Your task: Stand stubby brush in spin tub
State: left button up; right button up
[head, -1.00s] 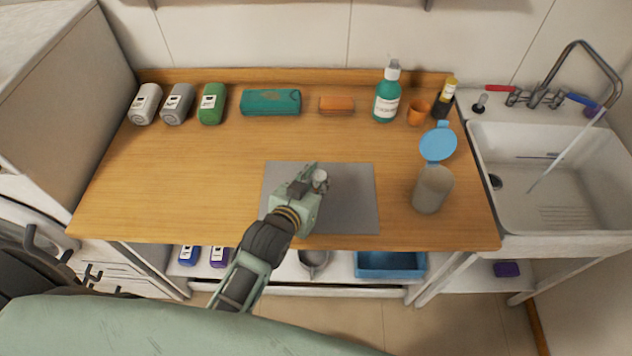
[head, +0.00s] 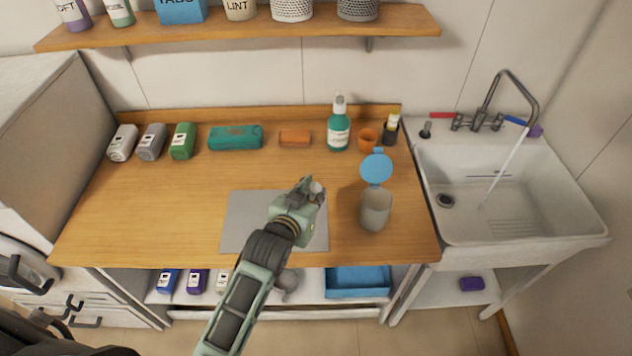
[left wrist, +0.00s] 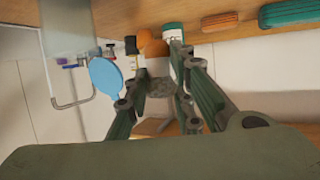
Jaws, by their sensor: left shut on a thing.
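The spin tub (head: 375,210) is a grey, see-through cup near the right end of the wooden counter. Its round blue lid (head: 376,168) stands open behind it. In the left wrist view the lid (left wrist: 105,76) shows left of the fingers and the tub's pale wall (left wrist: 66,28) at upper left. My left gripper (head: 311,188) is above the right part of the grey mat, left of the tub and apart from it. It is shut on the stubby brush (left wrist: 159,88), whose grey end shows between the fingers; the rest is mostly hidden. My right gripper is not in view.
A grey mat (head: 245,222) lies on the counter. A teal bottle (head: 339,130), an orange cup (head: 366,138) and a dark bottle (head: 390,130) stand behind the lid. A sink (head: 510,210) with running water is at right. The counter's left middle is clear.

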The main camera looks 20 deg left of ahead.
pick_arm(q)
jog(key=shift+d+r, duration=0.15)
jog(key=s+a+f+m+h+b, duration=0.2)
jog(key=s+a+f+b, duration=0.2)
jog(key=a+b, duration=0.3)
jog(key=s+d+r+m+g+h+b, duration=0.1)
jog(key=s+r+m+g+h+b, duration=0.1)
jog(key=s, duration=0.4)
jog(key=s+d+r+m+g+h+b, duration=0.1)
jog(key=s+r+m+g+h+b, duration=0.2)
jog(key=s+m+g+h+b, duration=0.1)
jog(key=shift+s+d+r+m+h+b, duration=0.25)
jog(key=shift+s+r+m+h+b, duration=0.1)
jog(key=shift+s+m+h+b, duration=0.6)
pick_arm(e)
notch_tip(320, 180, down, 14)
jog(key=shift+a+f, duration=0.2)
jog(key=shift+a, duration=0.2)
pick_arm(q)
jog(key=shift+s, duration=0.1)
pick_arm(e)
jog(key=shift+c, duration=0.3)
